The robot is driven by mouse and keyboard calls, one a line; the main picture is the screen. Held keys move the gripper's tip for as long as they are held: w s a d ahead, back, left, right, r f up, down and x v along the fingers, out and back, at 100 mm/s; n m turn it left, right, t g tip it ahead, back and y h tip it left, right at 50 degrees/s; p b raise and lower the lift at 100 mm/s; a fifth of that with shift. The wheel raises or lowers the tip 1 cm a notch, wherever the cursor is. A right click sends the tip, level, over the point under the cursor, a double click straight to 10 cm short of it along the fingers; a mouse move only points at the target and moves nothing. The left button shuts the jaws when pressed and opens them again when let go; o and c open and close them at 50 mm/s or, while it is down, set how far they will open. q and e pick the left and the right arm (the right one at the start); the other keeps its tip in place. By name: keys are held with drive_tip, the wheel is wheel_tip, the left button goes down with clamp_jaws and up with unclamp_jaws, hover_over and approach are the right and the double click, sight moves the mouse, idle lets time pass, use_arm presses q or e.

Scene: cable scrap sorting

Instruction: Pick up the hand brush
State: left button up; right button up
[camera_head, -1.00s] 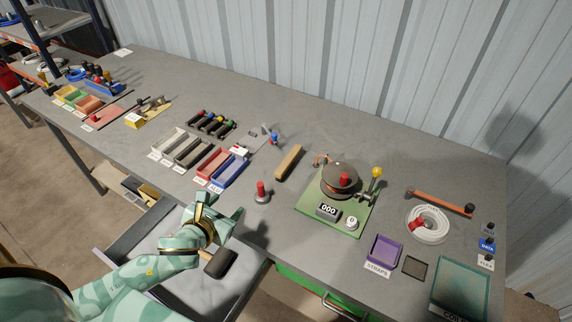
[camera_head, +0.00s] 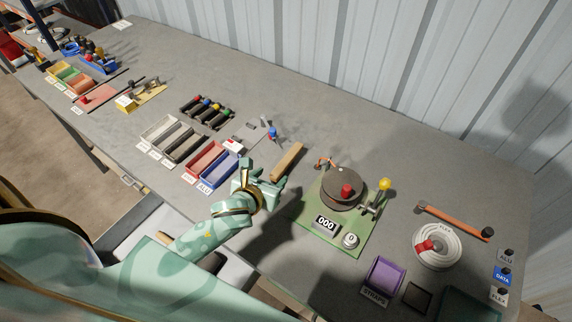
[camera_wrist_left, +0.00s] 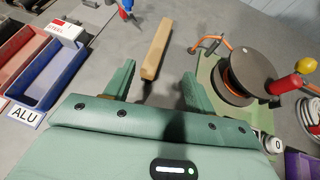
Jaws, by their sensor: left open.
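The hand brush (camera_head: 287,161) looks like a plain tan wooden bar lying on the grey bench; I see no bristles. It also shows in the left wrist view (camera_wrist_left: 156,48), pointing away from me. My left gripper (camera_head: 264,177) is open and empty, just short of the brush's near end. In the left wrist view, my gripper's two fingers (camera_wrist_left: 158,72) stand apart to the left and right of the line of the brush, with its near end just ahead of the gap. My right gripper is not in view.
To the left are the blue tray (camera_head: 219,171) and the red tray (camera_head: 206,157). To the right, a green board (camera_head: 325,205) carries a dark reel (camera_head: 341,187) and a counter. A blue-tipped tool (camera_head: 272,133) stands behind. The bench beyond the brush is clear.

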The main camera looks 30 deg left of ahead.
use_arm(q)
drive_tip(key=b, duration=0.1)
approach(285, 161)
drive_tip(key=x, duration=0.3)
drive_tip(key=shift+d+f, duration=0.15)
drive_tip(key=shift+d, duration=0.05)
drive_tip(key=shift+w+f, duration=0.2)
drive_tip(key=shift+w, duration=0.3)
drive_tip(key=b+x, duration=0.2)
drive_tip(key=x, duration=0.3)
drive_tip(key=shift+a, duration=0.2)
drive_tip(key=shift+r, duration=0.15)
drive_tip(key=shift+s, duration=0.15)
drive_tip(key=shift+c, duration=0.2)
clamp_jaws()
